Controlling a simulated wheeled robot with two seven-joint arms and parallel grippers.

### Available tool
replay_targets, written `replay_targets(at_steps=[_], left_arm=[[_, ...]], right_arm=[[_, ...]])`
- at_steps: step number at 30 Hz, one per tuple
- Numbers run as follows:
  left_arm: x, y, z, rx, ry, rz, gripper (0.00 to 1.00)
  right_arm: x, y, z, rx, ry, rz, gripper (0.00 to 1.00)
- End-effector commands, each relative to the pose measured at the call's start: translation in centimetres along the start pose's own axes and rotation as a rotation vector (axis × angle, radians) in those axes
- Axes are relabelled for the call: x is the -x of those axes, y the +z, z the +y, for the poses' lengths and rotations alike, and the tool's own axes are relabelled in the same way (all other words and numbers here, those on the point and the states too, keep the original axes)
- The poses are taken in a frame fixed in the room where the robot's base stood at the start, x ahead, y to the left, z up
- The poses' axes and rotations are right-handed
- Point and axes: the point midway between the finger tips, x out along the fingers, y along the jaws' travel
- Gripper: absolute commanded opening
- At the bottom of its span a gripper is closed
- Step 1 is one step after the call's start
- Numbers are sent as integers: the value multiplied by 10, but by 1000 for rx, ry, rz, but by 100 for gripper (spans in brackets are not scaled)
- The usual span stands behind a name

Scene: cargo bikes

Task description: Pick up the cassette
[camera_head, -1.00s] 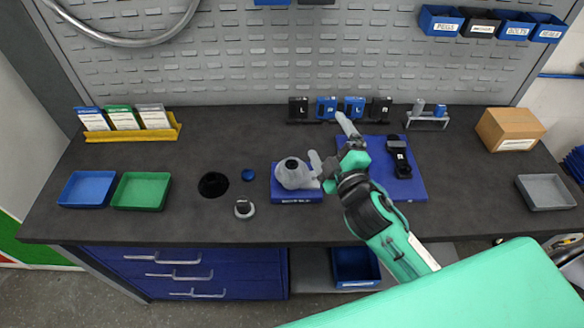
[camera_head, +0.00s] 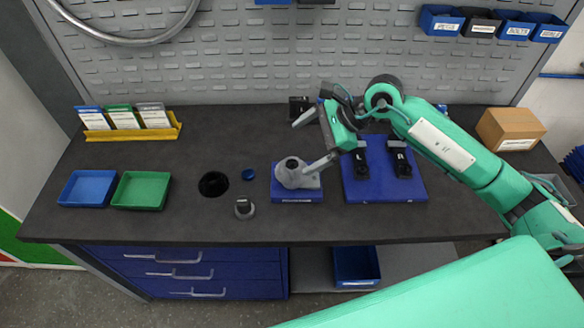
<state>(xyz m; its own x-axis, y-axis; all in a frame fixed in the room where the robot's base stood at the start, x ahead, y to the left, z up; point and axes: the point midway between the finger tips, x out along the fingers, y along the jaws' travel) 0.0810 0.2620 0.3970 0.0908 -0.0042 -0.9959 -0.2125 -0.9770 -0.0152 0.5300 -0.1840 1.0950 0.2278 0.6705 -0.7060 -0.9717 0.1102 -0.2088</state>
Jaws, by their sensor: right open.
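I cannot tell for sure which thing is the cassette. A grey rounded part with a dark round opening (camera_head: 291,170) sits on a blue block with a label (camera_head: 298,196), near the middle of the bench. My right gripper (camera_head: 302,146) is open and empty. Its two grey fingers are spread wide and point left. The lower fingertip overlaps the grey part's right side in the picture; I cannot tell whether they touch. The upper fingertip is in front of the black block marked L (camera_head: 298,104). My left gripper is not in view.
Two black parts (camera_head: 361,160) (camera_head: 400,160) marked L and R lie on a blue mat (camera_head: 385,190). A small dark knob (camera_head: 244,208), a blue disc (camera_head: 249,174) and a round hole (camera_head: 213,184) are left of the block. Blue (camera_head: 87,188) and green trays (camera_head: 141,190) stand farther left.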

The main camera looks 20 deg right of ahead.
Motion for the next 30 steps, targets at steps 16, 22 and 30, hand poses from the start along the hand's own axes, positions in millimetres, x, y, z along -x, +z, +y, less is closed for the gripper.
replay_targets(at_steps=[16, 22, 30], left_arm=[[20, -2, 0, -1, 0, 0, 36], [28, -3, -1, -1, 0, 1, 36], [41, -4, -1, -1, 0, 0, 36]], right_arm=[[-20, -55, -16, 84, 14, 256, 100], [-49, -63, -16, 85, 11, 256, 100], [-66, -67, -14, 83, 12, 256, 100]])
